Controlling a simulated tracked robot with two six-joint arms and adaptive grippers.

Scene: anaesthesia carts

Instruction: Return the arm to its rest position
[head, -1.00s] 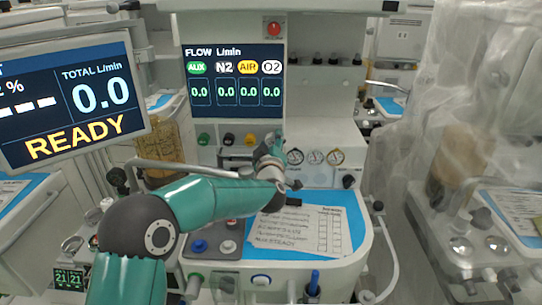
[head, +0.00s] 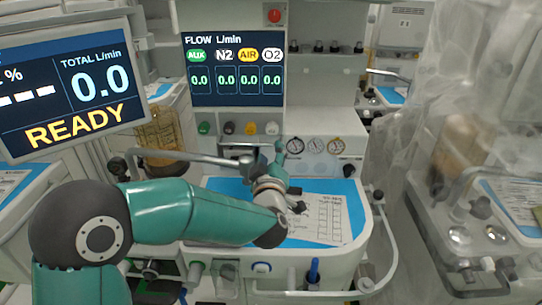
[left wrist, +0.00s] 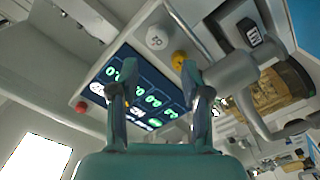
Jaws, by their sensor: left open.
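My left arm, green with dark grey joints, comes in from the left in the head view and reaches over the cart's blue work surface (head: 351,189). My left gripper (head: 279,158) is at its far end, partly hidden by the wrist, above the back of that surface and below the flow display (head: 235,85). In the left wrist view the two fingers of the gripper (left wrist: 153,85) stand apart with nothing between them. The flow display (left wrist: 130,85) shows tilted behind them. My right gripper is in neither view.
A printed sheet (head: 325,214) lies on the blue surface. A row of coloured knobs (head: 250,128) and several round gauges (head: 315,146) are behind the gripper. A grey tube arm (head: 190,158) runs close to it. The READY monitor (head: 75,90) stands left. A plastic-covered cart (head: 460,150) stands right.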

